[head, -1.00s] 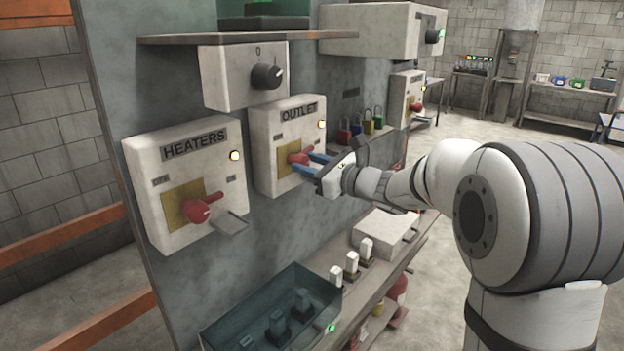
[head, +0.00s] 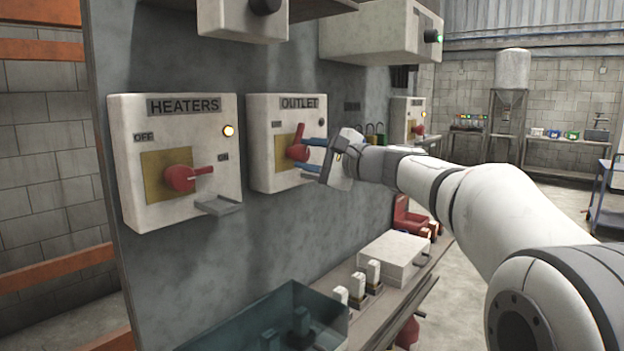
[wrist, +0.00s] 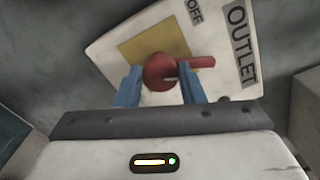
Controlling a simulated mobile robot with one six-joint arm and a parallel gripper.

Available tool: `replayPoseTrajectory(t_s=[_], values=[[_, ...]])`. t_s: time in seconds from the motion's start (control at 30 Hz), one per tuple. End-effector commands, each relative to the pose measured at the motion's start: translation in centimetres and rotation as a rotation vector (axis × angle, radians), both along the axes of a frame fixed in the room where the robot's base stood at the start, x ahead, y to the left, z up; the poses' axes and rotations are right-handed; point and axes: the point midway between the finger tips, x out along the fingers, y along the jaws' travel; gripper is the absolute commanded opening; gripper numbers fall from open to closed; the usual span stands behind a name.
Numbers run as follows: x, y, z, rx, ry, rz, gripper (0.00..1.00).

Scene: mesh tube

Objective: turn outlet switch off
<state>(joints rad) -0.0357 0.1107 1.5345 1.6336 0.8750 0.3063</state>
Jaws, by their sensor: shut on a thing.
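The outlet switch box (head: 263,170) is a white panel labelled OUTLET on the grey board. Its red rotary switch (head: 297,152) has its handle pointing up in the head view. The box's lamp (head: 321,126) is dark. My gripper (head: 304,154) has its blue fingers on either side of the red knob, shut on it. In the wrist view, the gripper (wrist: 160,76) holds the round base of the red switch (wrist: 160,72), with the handle pointing right. The OFF label (wrist: 195,14) shows above the handle there. The ON label is not readable.
Left of it is the HEATERS box (head: 128,185) with a red switch (head: 180,178) and a lit lamp (head: 229,131). Below are a teal bin (head: 250,322) and a white box (head: 392,256) on a shelf. Padlocks (head: 375,133) hang behind my gripper.

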Motion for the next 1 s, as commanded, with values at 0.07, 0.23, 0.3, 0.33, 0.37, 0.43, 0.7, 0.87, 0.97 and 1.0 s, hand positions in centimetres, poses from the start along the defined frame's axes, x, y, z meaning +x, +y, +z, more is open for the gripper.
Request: replayPoseTrajectory(t_s=[0.07,0.23,0.3,0.33,0.37,0.43,0.7,0.87,0.97,1.0], values=[[-0.06,0.11,-0.78,-0.041,-0.055,0.004,0.13],[-0.05,0.13,-0.71,-0.124,-0.160,0.004,0.13],[-0.04,0.14,-0.68,-0.153,-0.197,0.004,0.13],[-0.05,0.14,-0.67,-0.164,-0.210,0.004,0.13],[-0.05,0.14,-0.67,-0.175,-0.224,0.004,0.13],[-0.05,0.14,-0.59,-0.196,-0.251,0.004,0.13],[-0.05,0.14,-0.41,-0.248,-0.315,0.005,0.13],[-0.04,0.14,-0.35,-0.259,-0.328,0.005,0.13],[-0.04,0.13,-0.32,-0.260,-0.330,0.005,0.13],[-0.05,0.14,-0.31,-0.260,-0.330,0.005,0.13]])
